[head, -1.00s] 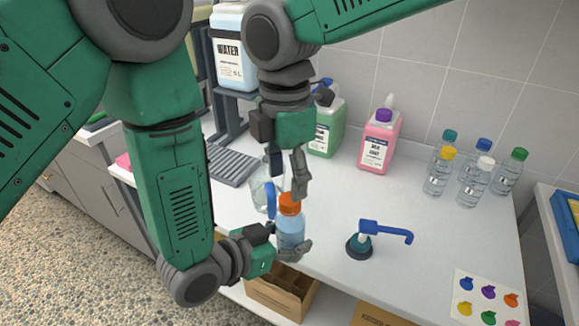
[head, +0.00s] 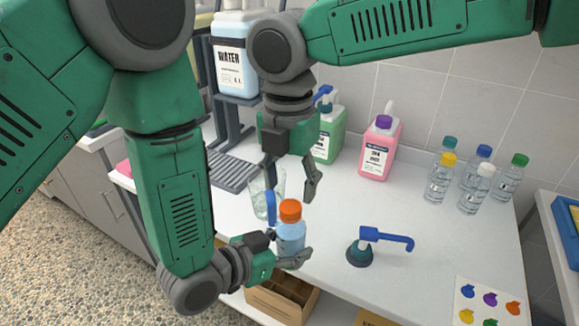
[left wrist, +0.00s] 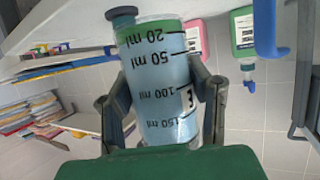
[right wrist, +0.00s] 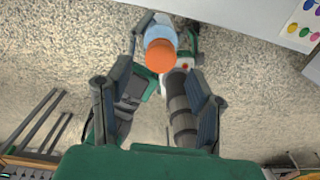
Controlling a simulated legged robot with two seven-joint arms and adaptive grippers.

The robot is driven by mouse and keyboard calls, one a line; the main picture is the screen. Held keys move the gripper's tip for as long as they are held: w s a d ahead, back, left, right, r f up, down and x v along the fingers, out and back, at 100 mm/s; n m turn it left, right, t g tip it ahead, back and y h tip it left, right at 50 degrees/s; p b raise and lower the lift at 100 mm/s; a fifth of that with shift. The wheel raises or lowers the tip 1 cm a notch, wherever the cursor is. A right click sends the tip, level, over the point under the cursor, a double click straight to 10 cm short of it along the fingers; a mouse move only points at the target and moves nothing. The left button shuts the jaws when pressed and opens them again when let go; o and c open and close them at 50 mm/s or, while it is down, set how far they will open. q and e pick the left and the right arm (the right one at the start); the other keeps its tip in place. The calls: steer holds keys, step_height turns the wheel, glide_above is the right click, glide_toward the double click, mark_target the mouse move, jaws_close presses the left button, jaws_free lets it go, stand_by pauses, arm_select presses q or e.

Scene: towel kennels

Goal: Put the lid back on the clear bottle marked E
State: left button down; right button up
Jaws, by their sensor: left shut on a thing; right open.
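The clear bottle (head: 291,236) holds pale blue liquid and is upright in my left gripper (head: 286,250), above the table's front edge. Its mark, partly seen and looking like an E, shows on the bottle in the left wrist view (left wrist: 160,85). The orange lid (head: 290,209) sits on the bottle's top and looks level; it also shows in the right wrist view (right wrist: 160,56). My right gripper (head: 290,187) is open and empty just above the lid, fingers apart and not touching it. Whether the lid is tight cannot be told.
A clear jug with a blue handle (head: 270,207) stands close behind the bottle. Pink (head: 379,150) and green (head: 328,137) jugs and several small capped bottles (head: 440,178) stand at the back.

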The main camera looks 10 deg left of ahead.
mark_target(290, 205)
steer(key=shift+f, duration=2.4)
jaws_close()
